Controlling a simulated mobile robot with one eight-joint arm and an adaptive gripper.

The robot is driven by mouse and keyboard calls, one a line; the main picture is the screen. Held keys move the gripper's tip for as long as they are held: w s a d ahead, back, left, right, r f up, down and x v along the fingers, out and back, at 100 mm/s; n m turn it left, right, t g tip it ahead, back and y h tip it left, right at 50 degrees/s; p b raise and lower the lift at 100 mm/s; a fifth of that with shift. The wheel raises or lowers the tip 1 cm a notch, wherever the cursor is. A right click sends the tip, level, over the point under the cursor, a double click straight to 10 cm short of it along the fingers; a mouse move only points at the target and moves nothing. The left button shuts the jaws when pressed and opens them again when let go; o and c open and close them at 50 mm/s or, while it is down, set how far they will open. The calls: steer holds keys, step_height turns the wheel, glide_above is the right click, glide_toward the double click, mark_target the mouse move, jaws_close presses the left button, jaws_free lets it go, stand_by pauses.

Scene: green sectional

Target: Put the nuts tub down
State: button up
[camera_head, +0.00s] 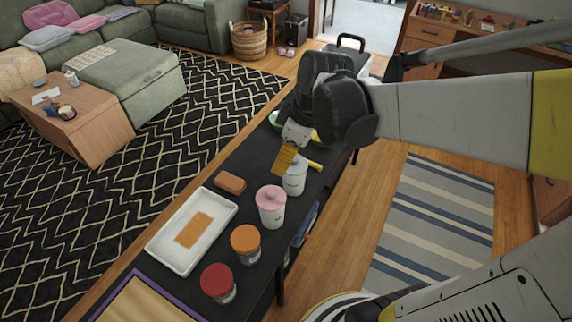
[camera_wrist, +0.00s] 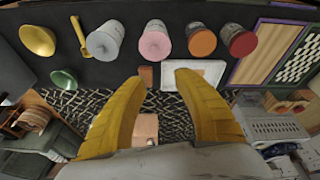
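My gripper (camera_head: 285,160) hangs over the far part of the dark table, its yellow finger in front of the white canister. In the wrist view its two yellow fingers (camera_wrist: 157,78) are spread apart with nothing held between them. An orange-lidded tub (camera_head: 246,244) and a red-lidded tub (camera_head: 218,282) stand upright on the table's near part. They also show in the wrist view as the orange-lidded tub (camera_wrist: 201,41) and the red-lidded tub (camera_wrist: 238,41). No label is readable, so I cannot tell which is the nuts tub.
The table (camera_head: 190,281) also bears a pink-lidded canister (camera_head: 271,207), a white canister (camera_head: 295,181), a brown block (camera_head: 230,182), a white tray (camera_head: 163,257), a yellow bowl (camera_wrist: 37,40), a yellow utensil (camera_wrist: 79,37) and a green bowl (camera_wrist: 65,80). Gaps between the containers are narrow.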

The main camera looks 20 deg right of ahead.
steer(key=s+a+r+m+t+h, duration=0.2)
steer(key=s+r+m+t, duration=0.2)
steer(key=s+m, duration=0.3)
steer(key=shift+s+r+m, duration=0.3)
steer(key=shift+s+m, duration=0.1)
steer(key=shift+m, duration=0.8)
step_height(320, 180, down, 3)
steer(key=b, duration=0.3)
